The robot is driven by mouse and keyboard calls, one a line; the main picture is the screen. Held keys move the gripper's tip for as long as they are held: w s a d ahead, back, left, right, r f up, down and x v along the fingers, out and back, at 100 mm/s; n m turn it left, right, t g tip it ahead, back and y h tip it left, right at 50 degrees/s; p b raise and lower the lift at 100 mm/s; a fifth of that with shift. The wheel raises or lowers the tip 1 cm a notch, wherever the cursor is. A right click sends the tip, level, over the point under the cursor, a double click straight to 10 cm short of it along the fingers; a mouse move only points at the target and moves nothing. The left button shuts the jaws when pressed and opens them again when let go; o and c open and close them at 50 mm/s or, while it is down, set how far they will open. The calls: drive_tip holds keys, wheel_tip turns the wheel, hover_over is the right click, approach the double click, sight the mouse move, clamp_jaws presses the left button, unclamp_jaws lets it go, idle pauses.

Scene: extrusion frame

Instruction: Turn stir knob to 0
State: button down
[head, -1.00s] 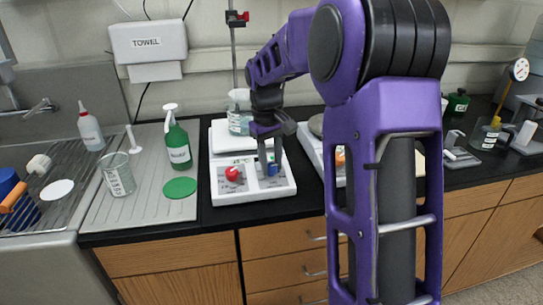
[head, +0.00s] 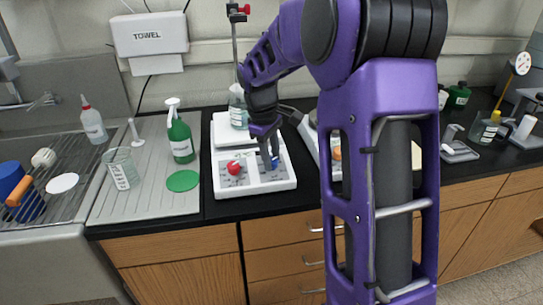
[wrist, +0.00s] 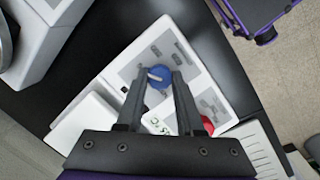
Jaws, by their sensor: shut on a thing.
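The white hotplate stirrer (head: 228,192) stands on the black counter, with a red knob and a blue knob on its sloped front panel. My gripper (head: 271,161) reaches down to the blue knob (head: 276,163) on the right. In the wrist view, the fingers of my gripper (wrist: 158,82) are shut on the blue knob (wrist: 158,72), one on each side, and a pale pointer mark shows on its top. The red knob (wrist: 207,125) is apart from the fingers, partly hidden behind one. The printing around the knobs is too small to read.
A green spray bottle (head: 180,137), a beaker (head: 122,169) and a green disc (head: 183,181) stand left of the stirrer. Another white device (head: 309,138) is close on the right.

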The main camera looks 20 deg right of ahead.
drive_tip(key=c, duration=0.5)
unclamp_jaws()
drive_tip(key=shift+c, duration=0.2)
wheel_tip(320, 180, up, 17)
drive_tip(key=a+p, duration=0.1)
drive_tip(key=a, duration=0.1)
drive_tip(key=shift+s+a+p, duration=0.35)
drive_tip(key=shift+s+p, duration=0.05)
drive_tip(key=shift+s, duration=0.05)
drive_tip(key=shift+r, duration=0.1)
